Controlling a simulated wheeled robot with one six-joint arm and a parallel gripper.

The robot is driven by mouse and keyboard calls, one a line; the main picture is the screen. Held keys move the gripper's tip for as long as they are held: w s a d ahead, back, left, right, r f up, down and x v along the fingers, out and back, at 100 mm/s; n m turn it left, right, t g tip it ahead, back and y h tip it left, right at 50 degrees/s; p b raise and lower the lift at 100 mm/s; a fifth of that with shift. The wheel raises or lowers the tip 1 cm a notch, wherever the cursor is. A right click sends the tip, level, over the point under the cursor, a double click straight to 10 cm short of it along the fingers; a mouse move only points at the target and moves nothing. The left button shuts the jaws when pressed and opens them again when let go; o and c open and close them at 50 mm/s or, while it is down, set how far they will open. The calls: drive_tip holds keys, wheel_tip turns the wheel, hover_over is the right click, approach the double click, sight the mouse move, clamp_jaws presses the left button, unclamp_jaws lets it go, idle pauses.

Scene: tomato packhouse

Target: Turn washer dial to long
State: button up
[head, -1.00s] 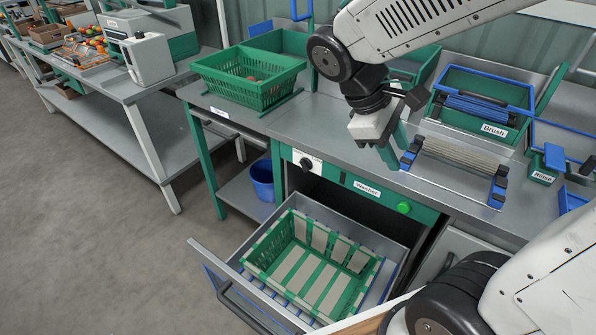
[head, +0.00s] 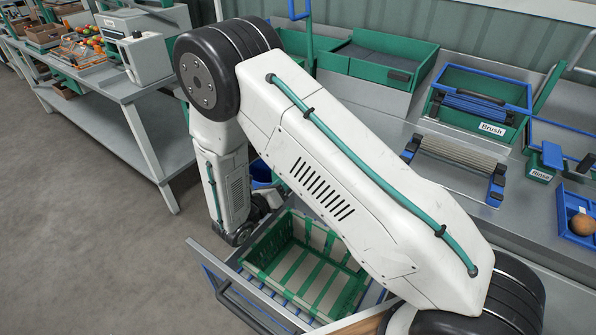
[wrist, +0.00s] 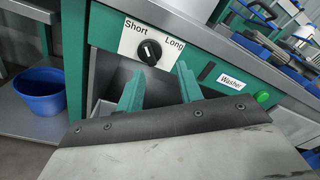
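The washer dial (wrist: 150,52) is a round black knob on a white plate in the wrist view, with "Short" printed at its upper left and "Long" at its upper right. A small white mark shows on the knob; its exact direction is too small to tell. My gripper (wrist: 158,69) has two green fingers standing apart with nothing between them. The fingertips are just below the dial in the picture, one to each side, and do not appear to touch it. In the head view my arm hides the dial and the gripper.
Below the panel, the washer drawer (head: 228,283) is pulled out with a green crate (head: 262,252) in it. A blue bucket (wrist: 42,90) stands on the lower shelf at left. The panel also carries a "Washer" label (wrist: 232,82) and green button (wrist: 262,97). A roller brush (head: 455,153) lies on the counter.

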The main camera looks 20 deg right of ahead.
drive_tip(key=w+d+f+n+t, duration=0.1)
drive_tip(key=w+d, duration=0.3)
drive_tip(key=d, duration=0.1)
drive_tip(key=shift+w+d+f, duration=0.2)
drive_tip(key=shift+w+f, duration=0.15)
drive_tip(key=shift+w, duration=0.05)
clamp_jaws()
